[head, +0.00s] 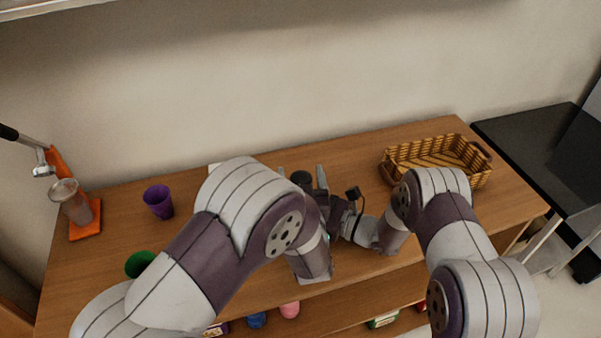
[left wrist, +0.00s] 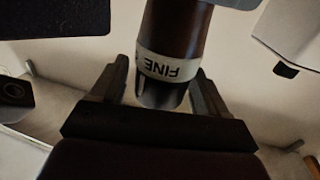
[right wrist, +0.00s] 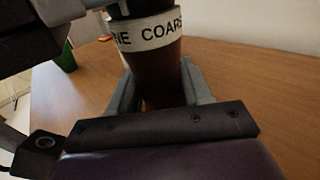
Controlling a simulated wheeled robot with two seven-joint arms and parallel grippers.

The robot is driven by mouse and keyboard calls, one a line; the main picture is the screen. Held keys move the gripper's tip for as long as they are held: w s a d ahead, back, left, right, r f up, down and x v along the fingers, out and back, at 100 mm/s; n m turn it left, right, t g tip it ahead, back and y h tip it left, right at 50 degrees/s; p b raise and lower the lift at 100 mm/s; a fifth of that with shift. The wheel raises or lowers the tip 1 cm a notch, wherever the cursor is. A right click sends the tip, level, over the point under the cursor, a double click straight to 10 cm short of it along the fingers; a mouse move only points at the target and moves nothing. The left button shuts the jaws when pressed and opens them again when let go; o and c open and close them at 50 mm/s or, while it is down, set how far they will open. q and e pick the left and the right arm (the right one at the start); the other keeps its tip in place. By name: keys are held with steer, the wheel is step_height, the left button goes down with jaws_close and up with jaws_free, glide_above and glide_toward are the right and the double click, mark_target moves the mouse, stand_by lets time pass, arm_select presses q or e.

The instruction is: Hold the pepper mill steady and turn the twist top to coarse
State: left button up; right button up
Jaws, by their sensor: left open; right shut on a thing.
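The pepper mill has a dark brown body (right wrist: 162,75) and a white band (right wrist: 150,32) with black lettering. The band reads "FINE" upside down in the left wrist view (left wrist: 168,68), and part of "FINE" and "COARSE" show in the right wrist view. In the head view only its black top (head: 301,178) shows; the arms hide the rest. My left gripper (left wrist: 160,88) is open, with one finger on each side of the dark top and visible gaps. My right gripper (right wrist: 158,88) is shut on the brown body below the band.
A wicker basket (head: 436,160) stands right of the grippers. A wall rises behind.

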arm_select(q)
steer(key=s+d, duration=0.1)
steer(key=s, duration=1)
